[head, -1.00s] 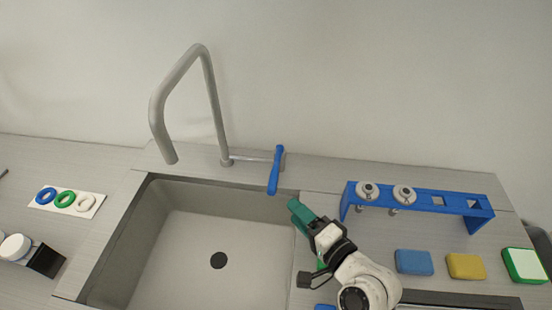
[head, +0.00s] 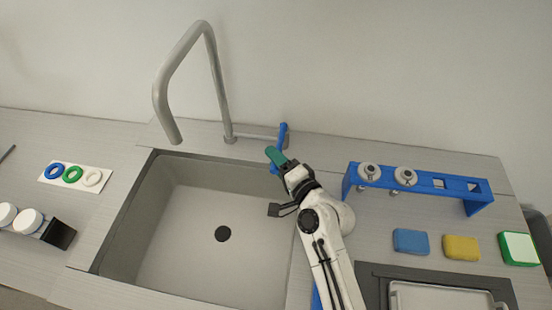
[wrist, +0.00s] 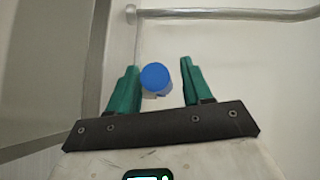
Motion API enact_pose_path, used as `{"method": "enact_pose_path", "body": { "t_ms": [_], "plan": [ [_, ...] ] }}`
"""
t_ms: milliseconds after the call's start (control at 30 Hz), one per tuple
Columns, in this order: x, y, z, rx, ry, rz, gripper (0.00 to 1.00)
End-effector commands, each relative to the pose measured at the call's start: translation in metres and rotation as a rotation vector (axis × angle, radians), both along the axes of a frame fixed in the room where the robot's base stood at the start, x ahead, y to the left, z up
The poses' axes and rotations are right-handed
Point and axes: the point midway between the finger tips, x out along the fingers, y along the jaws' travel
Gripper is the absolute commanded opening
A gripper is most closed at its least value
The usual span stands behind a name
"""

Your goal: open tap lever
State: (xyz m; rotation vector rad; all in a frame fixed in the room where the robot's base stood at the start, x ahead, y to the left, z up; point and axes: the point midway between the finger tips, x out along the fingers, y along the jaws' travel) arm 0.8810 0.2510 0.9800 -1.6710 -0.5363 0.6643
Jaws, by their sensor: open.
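The tap (head: 218,90) is a tall grey bent pipe at the back of the sink. Its blue lever (head: 283,134) stands at the right end of a short grey side rod. My gripper (head: 275,156) has green fingers and reaches to the lever, hiding part of it in the head view. In the wrist view the round blue end of the lever (wrist: 155,77) lies between the two open fingers (wrist: 157,88), nearer the left one. I cannot tell whether either finger touches it.
The sink basin (head: 190,225) with a dark drain is below and left of my arm. A blue rack (head: 425,184) with two grey-white parts stands to the right. Blue (head: 410,241) and yellow (head: 461,247) sponges and a metal tray (head: 440,296) lie in front of it.

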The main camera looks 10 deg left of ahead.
Motion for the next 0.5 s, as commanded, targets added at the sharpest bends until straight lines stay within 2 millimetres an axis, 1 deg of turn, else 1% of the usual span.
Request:
{"method": "enact_pose_path", "body": {
  "t_ms": [300, 500],
  "plan": [
    [0.0013, 0.0018, -0.0007, 0.000, 0.000, 0.001, 0.49],
    [0.0014, 0.0016, -0.0007, -0.001, 0.001, 0.001, 0.30]
  ]
}}
